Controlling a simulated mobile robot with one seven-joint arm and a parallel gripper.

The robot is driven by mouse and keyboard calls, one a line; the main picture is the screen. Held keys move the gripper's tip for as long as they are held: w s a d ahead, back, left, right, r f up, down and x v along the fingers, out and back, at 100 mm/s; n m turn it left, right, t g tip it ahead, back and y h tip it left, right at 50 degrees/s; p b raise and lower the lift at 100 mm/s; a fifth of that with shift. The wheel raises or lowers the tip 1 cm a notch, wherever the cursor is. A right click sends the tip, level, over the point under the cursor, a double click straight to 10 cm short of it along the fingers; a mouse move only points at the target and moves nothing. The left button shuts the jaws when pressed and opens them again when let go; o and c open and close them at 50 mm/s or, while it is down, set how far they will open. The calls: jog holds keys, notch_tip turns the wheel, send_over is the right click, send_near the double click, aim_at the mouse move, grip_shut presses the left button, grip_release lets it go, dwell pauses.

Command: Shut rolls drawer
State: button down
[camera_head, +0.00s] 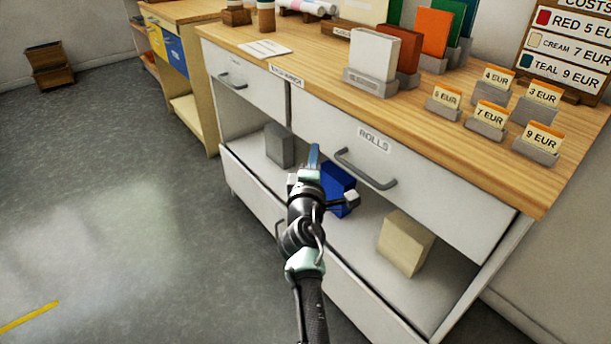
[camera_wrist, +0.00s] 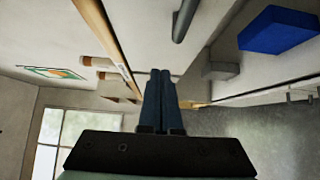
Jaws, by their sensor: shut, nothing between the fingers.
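The rolls drawer (camera_head: 440,195) has a white front with a "ROLLS" label and a grey bar handle (camera_head: 366,170). Its front sits under the wooden counter edge and looks about flush with the drawer to its left; I see no open drawer interior. The handle also shows at the top of the wrist view (camera_wrist: 186,18). My gripper (camera_head: 314,150) is shut and empty, with its blue-grey fingers together in the wrist view (camera_wrist: 160,80). In the head view it appears left of the handle, over the drawer's lower left part. Whether it touches the front is unclear.
Below is an open shelf with a grey block (camera_head: 279,145), a blue block (camera_head: 337,190) and a cream block (camera_head: 405,243). Another labelled drawer (camera_head: 245,80) is at left. The counter (camera_head: 440,125) carries card holders and price tags. Floor (camera_head: 110,200) at left is clear.

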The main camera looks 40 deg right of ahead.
jog(key=p+v, duration=0.2)
jog(key=v, duration=0.5)
jog(key=shift+s+a, duration=0.2)
jog(key=shift+s, duration=0.15)
jog(key=shift+f, duration=0.1)
jog(key=a+r+m+t+y, duration=0.15)
jog(key=a+r, duration=0.25)
jog(key=r, duration=0.4)
jog(key=w+a+r+m+t, duration=0.1)
jog(key=a+r+m+t, duration=0.3)
jog(key=r, duration=0.5)
jog(key=a+r+m+t, duration=0.1)
jog(key=a+r+m, duration=0.1)
jog(key=a+r, duration=0.45)
jog(key=s+a+r+m+t+y+p, duration=0.1)
jog(key=s+a+r+t+y, duration=0.25)
jog(key=s+a+r, duration=0.35)
jog(key=s+a+r+t+y, duration=0.2)
jog(key=s+a+r+y, duration=0.25)
jog(key=r, duration=0.55)
jog(key=s+a+r+m+t+y+p, duration=0.1)
jog(key=s+a+r+t+y, duration=0.15)
jog(key=s+a+r, duration=0.45)
notch_tip(320, 180, up, 26)
jog(key=w+d+p, duration=0.1)
jog(key=w+p, duration=0.1)
jog(key=p, duration=2.3)
jog(key=shift+w+r, duration=0.25)
jog(key=shift+w, duration=0.15)
jog(key=shift+d, duration=0.15)
